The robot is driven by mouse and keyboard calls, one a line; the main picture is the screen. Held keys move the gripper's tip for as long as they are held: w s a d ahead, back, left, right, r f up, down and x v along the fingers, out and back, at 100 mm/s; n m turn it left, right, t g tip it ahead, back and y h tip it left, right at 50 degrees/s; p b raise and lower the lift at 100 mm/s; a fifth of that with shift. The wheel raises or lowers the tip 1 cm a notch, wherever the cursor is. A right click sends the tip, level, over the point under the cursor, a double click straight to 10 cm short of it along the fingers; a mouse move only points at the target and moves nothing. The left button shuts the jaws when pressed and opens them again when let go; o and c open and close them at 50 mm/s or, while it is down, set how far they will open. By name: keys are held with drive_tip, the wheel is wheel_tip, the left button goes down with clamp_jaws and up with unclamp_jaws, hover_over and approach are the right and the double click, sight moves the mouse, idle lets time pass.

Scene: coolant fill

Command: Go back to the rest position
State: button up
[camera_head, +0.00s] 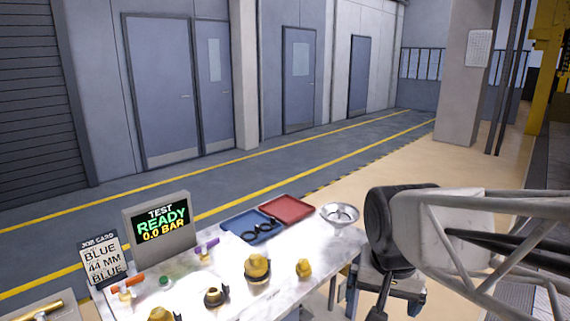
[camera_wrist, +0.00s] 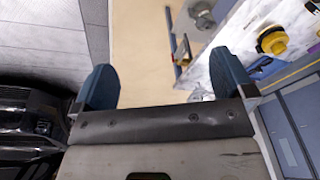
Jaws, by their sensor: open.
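My gripper (camera_wrist: 168,82) shows in the wrist view with its two blue-grey fingers spread wide apart. It is open and nothing is between the fingers. Beyond it lie pale floor and the edge of the white bench. In the head view my gripper's fingers cannot be made out. The white bench (camera_head: 235,292) carries several yellow-capped fittings, one of them a large yellow fitting (camera_head: 257,268), which appear upright. A display (camera_head: 160,222) reads "TEST READY 0.0 BAR". A job card (camera_head: 103,261) reads "BLUE 44 MM BLUE".
A blue tray (camera_head: 233,226) with dark rings and a red tray (camera_head: 287,208) sit at the bench's back. A silver round dish (camera_head: 339,214) is at its right corner. Open floor lies behind.

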drive_tip(key=s+d+f+n, duration=0.1)
drive_tip(key=s+d+n, duration=0.1)
drive_tip(key=s, duration=0.4)
drive_tip(key=shift+s+f+n, duration=0.4)
drive_tip(key=shift+n, duration=0.3)
